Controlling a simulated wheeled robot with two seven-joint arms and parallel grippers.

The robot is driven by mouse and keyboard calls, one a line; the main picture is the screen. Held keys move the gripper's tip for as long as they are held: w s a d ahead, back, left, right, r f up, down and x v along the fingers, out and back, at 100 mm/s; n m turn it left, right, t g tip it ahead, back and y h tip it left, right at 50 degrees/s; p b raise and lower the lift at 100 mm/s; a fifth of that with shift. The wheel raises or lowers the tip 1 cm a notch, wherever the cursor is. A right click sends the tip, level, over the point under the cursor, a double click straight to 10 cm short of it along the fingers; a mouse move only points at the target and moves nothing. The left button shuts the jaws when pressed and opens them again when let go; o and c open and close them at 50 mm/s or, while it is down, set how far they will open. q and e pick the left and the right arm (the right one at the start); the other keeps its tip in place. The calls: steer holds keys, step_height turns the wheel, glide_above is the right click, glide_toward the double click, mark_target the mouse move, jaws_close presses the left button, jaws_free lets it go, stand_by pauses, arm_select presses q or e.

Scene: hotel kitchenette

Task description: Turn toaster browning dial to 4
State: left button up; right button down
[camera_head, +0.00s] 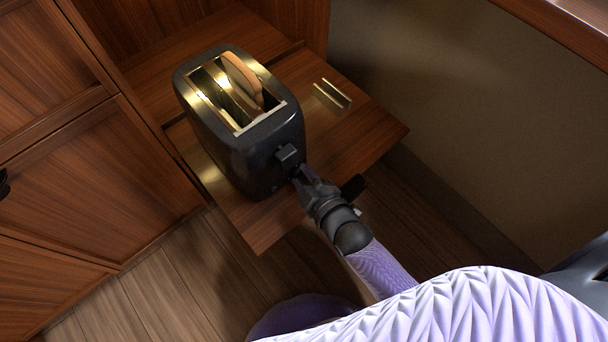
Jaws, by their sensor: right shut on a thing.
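A black toaster (247,150) stands on a pull-out wooden shelf, its end with the lever turned toward my right arm. A slice of bread (243,78) sticks up out of one of its two slots. The lever (288,155) juts from that end. My right gripper (299,173) is at the toaster's end just below the lever, shut on a small part there, at the place of the browning dial. The fingers hide the dial and its markings, so I cannot read its setting. My left gripper is not in view.
Wooden cabinet doors (95,185) stand at the left. A beige wall (470,110) is at the right.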

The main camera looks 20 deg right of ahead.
steer(key=shift+d+r+m+g+y+p, duration=0.1)
steer(key=shift+m+g+y+p, duration=0.3)
steer(key=shift+m+p, duration=0.45)
steer(key=shift+m+y, duration=0.5)
steer(key=shift+m, duration=0.45)
steer(key=shift+d+m+g+y, duration=0.1)
steer(key=shift+m+g+y, duration=0.2)
steer(key=shift+m+y, duration=0.35)
steer(key=shift+f+m, duration=0.2)
steer(key=shift+m, duration=0.75)
steer(key=shift+y, duration=0.25)
